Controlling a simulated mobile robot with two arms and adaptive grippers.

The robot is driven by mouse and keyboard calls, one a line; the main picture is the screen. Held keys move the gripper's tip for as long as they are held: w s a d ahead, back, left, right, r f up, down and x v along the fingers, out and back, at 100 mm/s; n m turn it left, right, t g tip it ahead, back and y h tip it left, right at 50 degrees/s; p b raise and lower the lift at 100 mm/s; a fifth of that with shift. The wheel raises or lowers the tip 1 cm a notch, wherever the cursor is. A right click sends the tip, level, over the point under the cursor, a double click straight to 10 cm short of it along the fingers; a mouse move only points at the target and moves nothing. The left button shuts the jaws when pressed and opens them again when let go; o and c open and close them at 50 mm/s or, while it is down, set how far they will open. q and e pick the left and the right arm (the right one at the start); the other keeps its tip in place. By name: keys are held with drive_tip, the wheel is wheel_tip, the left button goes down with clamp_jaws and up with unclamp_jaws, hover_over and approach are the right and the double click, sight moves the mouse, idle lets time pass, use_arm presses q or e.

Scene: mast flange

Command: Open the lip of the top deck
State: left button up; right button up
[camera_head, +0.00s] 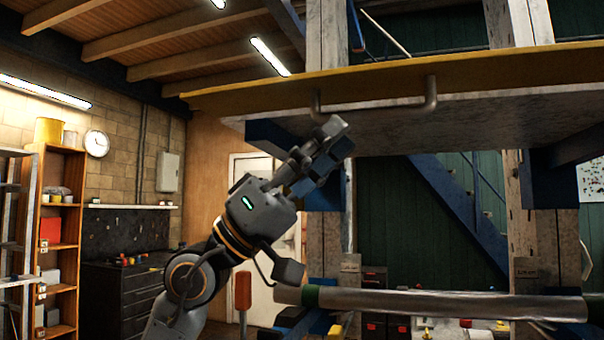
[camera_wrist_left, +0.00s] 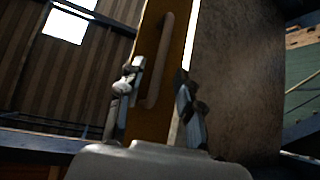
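The top deck (camera_head: 470,112) spans the upper right of the head view, its pale underside visible. Its lip (camera_head: 380,84) is a long yellow strip along the front edge, and it also shows as an orange-yellow band in the left wrist view (camera_wrist_left: 150,120). A U-shaped handle (camera_head: 433,92) is fixed to the lip; it shows in the left wrist view (camera_wrist_left: 165,60) too. My left gripper (camera_head: 335,140) is just below the handle's left end. Its fingers are apart, and the handle appears between and beyond them in the left wrist view (camera_wrist_left: 158,95). Contact cannot be told. My right gripper is not in view.
Wooden posts (camera_head: 330,235) and blue braces stand under the deck. A grey horizontal pipe (camera_head: 440,303) crosses low at the right. Shelves (camera_head: 62,230) and a dark cabinet (camera_head: 120,295) stand at the left wall. Open air lies left of my arm.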

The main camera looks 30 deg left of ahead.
use_arm(q)
drive_tip(key=v, duration=0.5)
drive_tip(key=shift+s+a+f, duration=0.15)
drive_tip(key=shift+a+f, duration=0.05)
drive_tip(key=shift+f, duration=0.1)
